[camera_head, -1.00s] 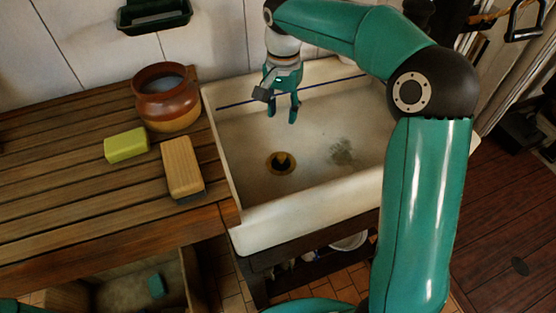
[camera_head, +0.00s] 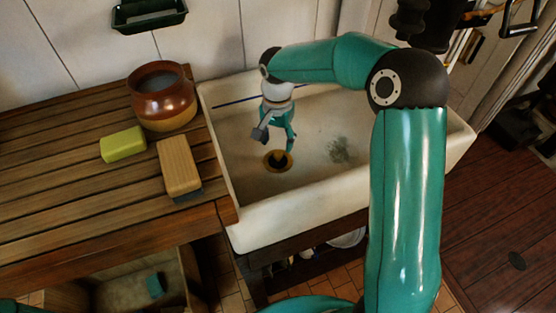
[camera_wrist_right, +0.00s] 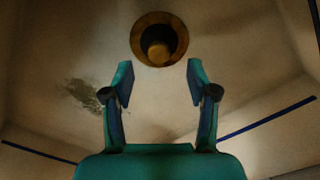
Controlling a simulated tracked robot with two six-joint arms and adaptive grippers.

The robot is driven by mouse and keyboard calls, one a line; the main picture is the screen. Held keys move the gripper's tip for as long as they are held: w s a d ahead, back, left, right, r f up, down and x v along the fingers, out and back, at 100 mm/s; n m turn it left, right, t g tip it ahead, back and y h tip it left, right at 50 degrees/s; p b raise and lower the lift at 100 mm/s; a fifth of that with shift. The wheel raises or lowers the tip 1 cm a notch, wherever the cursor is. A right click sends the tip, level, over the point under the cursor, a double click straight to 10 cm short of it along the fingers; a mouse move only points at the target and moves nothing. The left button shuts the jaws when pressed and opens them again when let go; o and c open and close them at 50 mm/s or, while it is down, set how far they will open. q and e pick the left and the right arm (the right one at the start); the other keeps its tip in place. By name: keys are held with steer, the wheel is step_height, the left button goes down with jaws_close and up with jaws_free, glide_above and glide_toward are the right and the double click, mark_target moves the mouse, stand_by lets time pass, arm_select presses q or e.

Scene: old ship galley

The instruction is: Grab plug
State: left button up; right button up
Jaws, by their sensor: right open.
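The plug (camera_head: 278,159) sits in the brass-ringed drain of the white sink (camera_head: 300,214). It is small and dark in the head view and partly hidden by my right gripper (camera_head: 280,144). In the right wrist view the plug (camera_wrist_right: 158,46) is a rounded brown knob inside the brass ring, beyond the fingertips and roughly centred between them. My right gripper (camera_wrist_right: 160,80) points down into the sink just above and behind the drain. Its fingers are apart with nothing between them. My left gripper is out of view.
The sink walls surround my right gripper. A dark stain (camera_head: 340,150) marks the basin floor. On the wooden counter (camera_head: 90,190) left of the sink are a brown pot (camera_head: 163,100), a yellow-green sponge (camera_head: 123,145) and a wooden brush or block (camera_head: 179,166). The basin's right side is clear.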

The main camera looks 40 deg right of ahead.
mark_target(278, 152)
steer(key=shift+d+f+p, duration=0.1)
steer(key=shift+f+p, duration=0.5)
steer(key=shift+f, duration=2.3)
steer(key=shift+c, duration=0.3)
jaws_close()
